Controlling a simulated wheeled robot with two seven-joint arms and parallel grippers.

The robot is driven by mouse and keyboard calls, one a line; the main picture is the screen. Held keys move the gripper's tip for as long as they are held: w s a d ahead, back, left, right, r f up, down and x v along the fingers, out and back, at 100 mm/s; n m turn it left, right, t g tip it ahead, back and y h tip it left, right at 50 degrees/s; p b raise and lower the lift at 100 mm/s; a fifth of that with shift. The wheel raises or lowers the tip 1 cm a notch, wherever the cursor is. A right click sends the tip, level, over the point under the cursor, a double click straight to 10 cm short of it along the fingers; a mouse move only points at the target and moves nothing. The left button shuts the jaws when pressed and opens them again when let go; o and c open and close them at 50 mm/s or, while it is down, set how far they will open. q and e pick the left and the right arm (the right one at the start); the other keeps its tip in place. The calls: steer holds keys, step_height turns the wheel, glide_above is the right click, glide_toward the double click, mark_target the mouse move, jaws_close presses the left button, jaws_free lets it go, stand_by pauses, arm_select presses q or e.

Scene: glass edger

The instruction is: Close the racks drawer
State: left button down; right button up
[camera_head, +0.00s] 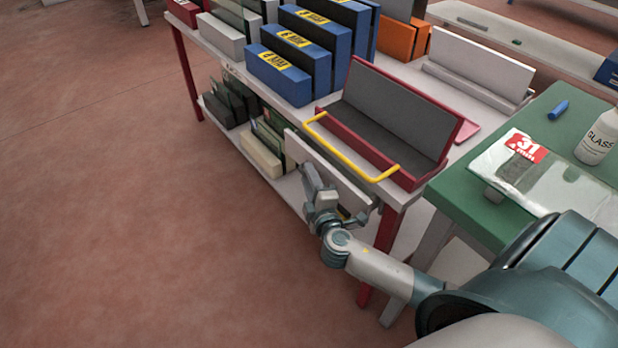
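The racks drawer shows as a white front panel (318,163) under the front edge of the table top, below the red tray. It appears to stand slightly out from the table; how far is hard to tell. My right gripper (316,186) is in front of this panel and covers part of its lower middle. It is at or very close to the panel; contact cannot be made out. Its fingers are small and seen from behind, so their opening is unclear. My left gripper is not in view.
A red tray (455,150) with a yellow handle (345,158) sits above the drawer, its handle near the table edge. Blue boxes (278,76) stand farther left. A green table (462,184) with a glass sheet and white bottle (598,138) is at right. The floor at left is clear.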

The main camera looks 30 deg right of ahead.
mark_target(324, 177)
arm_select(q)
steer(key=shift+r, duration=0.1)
arm_select(e)
jaws_close()
steer(key=d, duration=0.4)
steer(key=shift+w+f, duration=0.1)
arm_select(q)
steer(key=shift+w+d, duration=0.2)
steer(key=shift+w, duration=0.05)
arm_select(e)
steer(key=shift+d, duration=0.1)
jaws_free()
steer(key=shift+d, duration=0.1)
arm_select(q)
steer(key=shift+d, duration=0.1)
